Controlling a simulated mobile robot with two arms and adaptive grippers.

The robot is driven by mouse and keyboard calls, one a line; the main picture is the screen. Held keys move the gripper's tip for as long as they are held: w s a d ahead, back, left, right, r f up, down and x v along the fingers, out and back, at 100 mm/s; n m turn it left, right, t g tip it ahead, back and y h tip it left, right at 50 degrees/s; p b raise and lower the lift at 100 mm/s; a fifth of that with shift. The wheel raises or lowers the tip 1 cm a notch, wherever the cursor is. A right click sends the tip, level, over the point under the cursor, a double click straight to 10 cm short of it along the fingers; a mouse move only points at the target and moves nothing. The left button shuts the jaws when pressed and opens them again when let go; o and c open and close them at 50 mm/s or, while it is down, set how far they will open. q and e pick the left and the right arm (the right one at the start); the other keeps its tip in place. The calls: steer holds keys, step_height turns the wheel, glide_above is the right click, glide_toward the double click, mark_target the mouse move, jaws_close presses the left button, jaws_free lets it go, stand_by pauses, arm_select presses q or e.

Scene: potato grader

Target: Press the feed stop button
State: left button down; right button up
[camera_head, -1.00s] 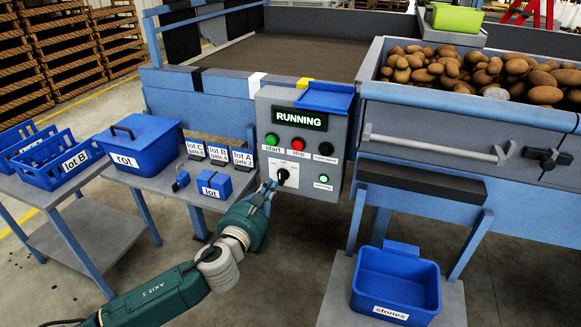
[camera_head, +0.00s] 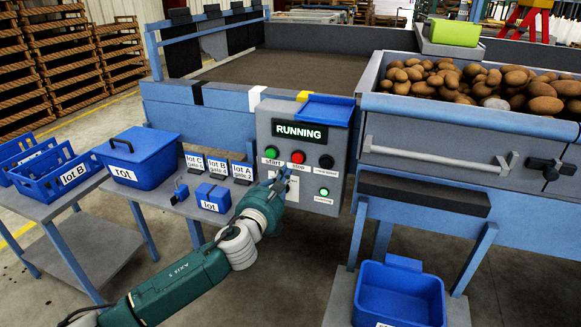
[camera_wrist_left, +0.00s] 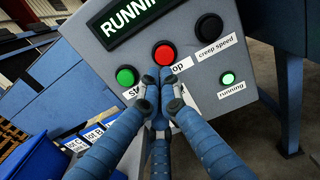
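The control panel (camera_head: 318,147) carries a display (camera_head: 299,132) reading RUNNING. The red stop button (camera_head: 297,157) sits between the green start button (camera_head: 271,152) and the black creep speed button (camera_head: 326,161). In the left wrist view the red button (camera_wrist_left: 165,55) is just beyond the fingertips. My left gripper (camera_head: 282,176) is in front of the panel, just below the red button; its fingers are together at the tips (camera_wrist_left: 168,78) and hold nothing visible. They partly cover the stop label. Contact with the button cannot be told. My right gripper is not in view.
A lit green running lamp (camera_head: 324,191) is low on the panel. A blue tray (camera_head: 324,108) sits on top of it. A stones bin (camera_head: 399,292) stands below right.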

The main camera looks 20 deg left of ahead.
mark_target(294, 159)
arm_select(q)
steer(key=w, duration=0.4)
steer(key=shift+w+d+b, duration=0.1)
steer(key=shift+w+b, duration=0.15)
steer(key=shift+b, duration=0.1)
steer(key=shift+w, duration=0.6)
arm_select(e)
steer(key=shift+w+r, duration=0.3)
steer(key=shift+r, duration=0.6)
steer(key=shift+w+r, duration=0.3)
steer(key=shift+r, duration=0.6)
